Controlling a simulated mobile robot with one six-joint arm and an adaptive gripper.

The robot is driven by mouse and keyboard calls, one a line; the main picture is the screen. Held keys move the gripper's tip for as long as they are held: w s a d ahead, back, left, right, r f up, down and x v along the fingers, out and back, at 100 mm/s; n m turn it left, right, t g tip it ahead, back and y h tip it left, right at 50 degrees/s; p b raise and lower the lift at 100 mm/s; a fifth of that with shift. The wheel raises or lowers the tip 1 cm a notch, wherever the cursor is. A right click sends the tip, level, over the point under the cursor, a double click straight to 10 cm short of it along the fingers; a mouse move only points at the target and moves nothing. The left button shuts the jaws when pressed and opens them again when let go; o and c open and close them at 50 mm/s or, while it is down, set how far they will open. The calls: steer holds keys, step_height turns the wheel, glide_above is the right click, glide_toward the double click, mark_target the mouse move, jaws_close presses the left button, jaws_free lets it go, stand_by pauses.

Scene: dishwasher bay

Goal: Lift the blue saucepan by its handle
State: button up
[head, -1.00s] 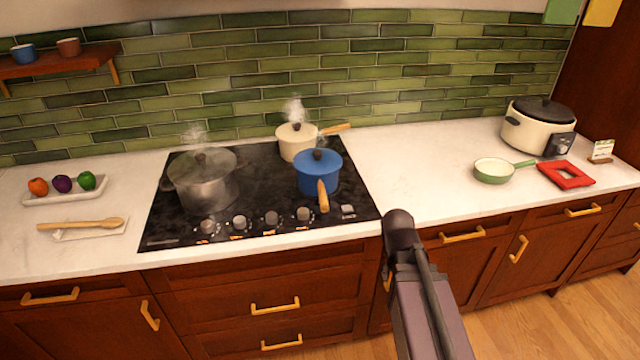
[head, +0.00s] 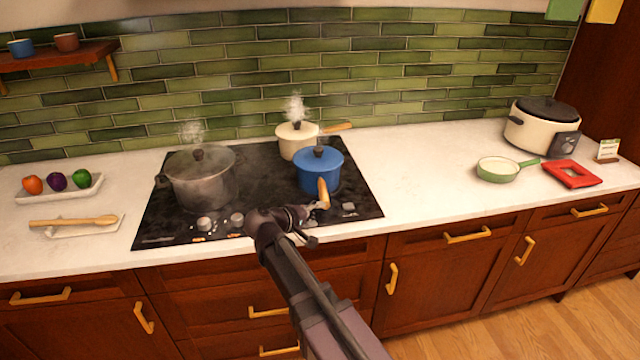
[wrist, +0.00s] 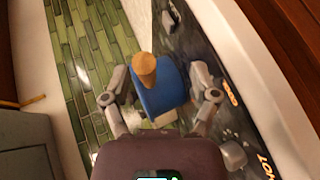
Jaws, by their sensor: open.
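The blue saucepan (head: 318,172) stands upright on the front right of the black cooktop, its lid on. Its wooden handle (head: 323,192) points to the front edge. My gripper (head: 312,211) is at the handle's front end, low over the cooktop. In the wrist view my gripper (wrist: 160,80) is open, one finger on each side of the wooden handle's rounded end (wrist: 145,66). The blue pan body (wrist: 160,92) shows behind the handle. I see no clear contact between fingers and handle, and the fingers are small in the head view.
A steaming grey pot (head: 202,180) stands left on the cooktop (head: 258,165). A steaming cream saucepan (head: 296,142) stands behind the blue one. Knobs (head: 205,223) line the cooktop's front. The counter to the right (head: 420,175) is clear up to a green pan (head: 497,170).

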mark_target(322, 191)
steer(key=a+r+n+t, duration=0.1)
steer(key=a+r+t, duration=0.1)
steer(key=a, duration=0.5)
steer(key=shift+r+n+t+b, duration=0.2)
steer(key=shift+n+t+b, duration=0.1)
steer(key=shift+w, duration=0.15)
steer(key=shift+b+x, duration=0.85)
steer(key=shift+x, duration=3.35)
steer(key=shift+b+x, duration=0.45)
steer(key=shift+x, duration=2.15)
steer(key=shift+r, duration=0.1)
jaws_close()
